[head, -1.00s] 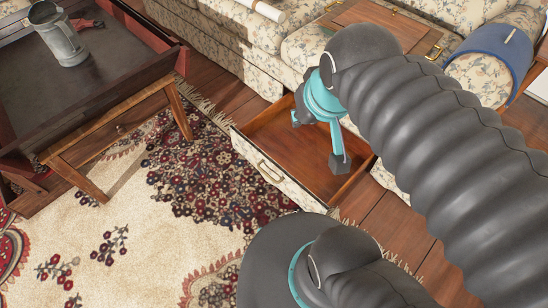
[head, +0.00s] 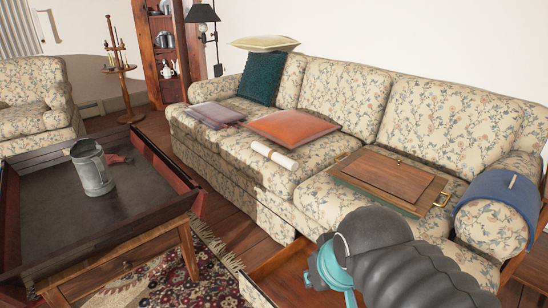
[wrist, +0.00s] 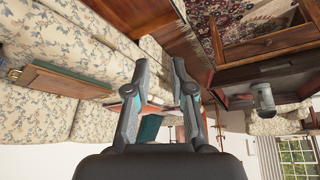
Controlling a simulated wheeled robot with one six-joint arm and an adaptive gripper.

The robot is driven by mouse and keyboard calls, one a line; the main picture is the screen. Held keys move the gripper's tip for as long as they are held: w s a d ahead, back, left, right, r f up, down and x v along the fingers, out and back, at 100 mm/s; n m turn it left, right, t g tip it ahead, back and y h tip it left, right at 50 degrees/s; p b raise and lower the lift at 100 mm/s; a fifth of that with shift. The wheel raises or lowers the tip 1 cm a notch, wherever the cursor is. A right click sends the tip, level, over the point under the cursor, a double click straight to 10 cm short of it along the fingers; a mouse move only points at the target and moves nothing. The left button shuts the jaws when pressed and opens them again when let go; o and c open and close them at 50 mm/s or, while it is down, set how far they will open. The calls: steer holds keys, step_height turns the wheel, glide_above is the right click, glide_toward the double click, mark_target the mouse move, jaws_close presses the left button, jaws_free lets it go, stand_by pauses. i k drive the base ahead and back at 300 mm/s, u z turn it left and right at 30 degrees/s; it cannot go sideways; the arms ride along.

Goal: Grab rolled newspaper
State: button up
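The rolled newspaper (head: 274,157), a white roll, lies on the sofa seat in front of the orange cushion in the head view. I cannot make it out surely in the wrist view, where my fingers block part of the sofa. My gripper (wrist: 160,76) shows in the wrist view with its two fingers apart and nothing between them. In the head view only its teal part and my dark arm show at the lower right, in front of the sofa and nearer than the newspaper. The fingertips are hidden there.
The floral sofa (head: 300,204) runs along the wall. A wooden panel (head: 385,177) with brass handles lies on its seat, right of the newspaper. An open drawer (head: 284,270) juts out below. A dark tray table (head: 50,228) with a pewter tankard (head: 91,168) stands at left.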

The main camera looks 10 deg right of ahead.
mark_target(289, 163)
steer(key=k, duration=0.5)
steer(key=u, duration=1.3)
steer(key=i, duration=1.55)
steer(key=z, duration=2.65)
